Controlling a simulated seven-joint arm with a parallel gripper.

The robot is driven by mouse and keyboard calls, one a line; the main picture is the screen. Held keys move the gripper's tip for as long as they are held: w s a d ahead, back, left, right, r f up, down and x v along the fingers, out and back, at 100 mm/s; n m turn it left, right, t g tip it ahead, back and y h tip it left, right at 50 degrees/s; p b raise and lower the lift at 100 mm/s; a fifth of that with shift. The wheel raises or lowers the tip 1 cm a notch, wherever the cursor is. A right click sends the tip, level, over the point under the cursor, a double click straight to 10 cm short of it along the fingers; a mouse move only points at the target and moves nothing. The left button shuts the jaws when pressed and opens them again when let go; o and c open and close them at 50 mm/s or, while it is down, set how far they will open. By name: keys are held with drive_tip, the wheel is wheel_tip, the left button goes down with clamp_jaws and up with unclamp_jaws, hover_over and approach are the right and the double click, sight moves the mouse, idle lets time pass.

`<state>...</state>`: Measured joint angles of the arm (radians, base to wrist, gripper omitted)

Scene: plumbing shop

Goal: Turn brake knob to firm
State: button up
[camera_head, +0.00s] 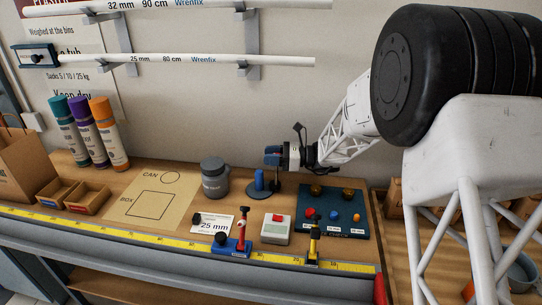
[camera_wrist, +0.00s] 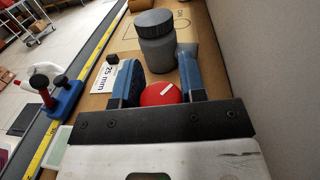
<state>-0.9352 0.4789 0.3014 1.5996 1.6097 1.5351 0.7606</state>
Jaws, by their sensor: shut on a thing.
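A red round knob (camera_wrist: 158,95) with a white pointer line shows in the wrist view; no label for firm can be read. My gripper (camera_wrist: 158,90) has its blue fingers on either side of the knob and is shut on it. The fingers hide the knob there. The white line slants slightly in the wrist view.
A grey lidded jar (camera_head: 214,184) stands just left of the stand. The wall is close behind. The marked mat (camera_head: 130,212) is clear.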

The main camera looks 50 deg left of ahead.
drive_tip(key=n+g+h, duration=0.1)
drive_tip(key=n+h, duration=0.1)
drive_tip(key=h, duration=0.1)
drive_tip(key=n+g+h, duration=0.1)
drive_tip(key=shift+s+d+g+h, duration=0.1)
drive_tip(key=shift+d+g+h, duration=0.15)
drive_tip(key=shift+g+h, duration=0.05)
drive_tip(key=o, duration=0.9)
drive_tip(key=shift+c, duration=0.2)
drive_tip(key=shift+v, duration=0.8)
drive_tip(key=shift+w+d+r, duration=0.1)
drive_tip(key=shift+w+r, duration=0.05)
drive_tip(key=shift+w, duration=0.2)
drive_tip(key=shift+w+d+r, duration=0.15)
drive_tip(key=shift+w, duration=0.2)
wheel_tip(320, 180, up, 5)
drive_tip(key=shift+f, duration=0.1)
drive_tip(key=shift+r, duration=0.8)
